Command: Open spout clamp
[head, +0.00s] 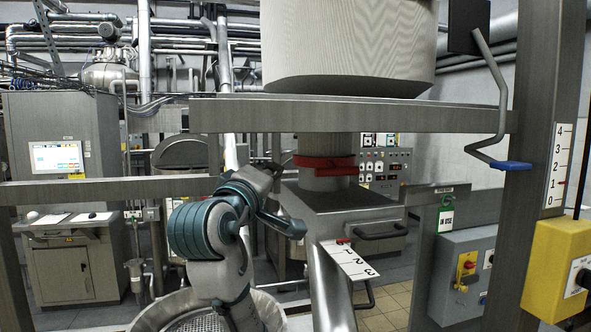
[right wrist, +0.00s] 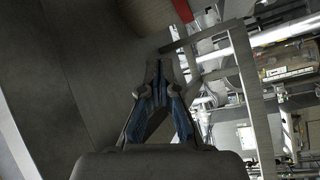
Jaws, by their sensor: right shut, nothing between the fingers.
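The spout clamp is a red band (head: 325,162) around the grey spout (head: 325,183) below the vessel's deck. A red part (right wrist: 183,10) also shows at the top of the right wrist view, beside a pale round surface. My right gripper (head: 274,168) is just left of the clamp in the head view, small and partly hidden by its own wrist. In the right wrist view its fingers (right wrist: 159,75) are together and empty, with the red part ahead of them and apart. Whether it touches the clamp in the head view I cannot tell. My left gripper is out of view.
A steel deck (head: 350,113) carries the large vessel (head: 345,45) above the clamp. Below sits a grey chute (head: 338,205) with a black handle (head: 380,233) and numbered scale (head: 350,260). A crank with blue grip (head: 510,165) hangs at right. A round basket (head: 195,318) stands below.

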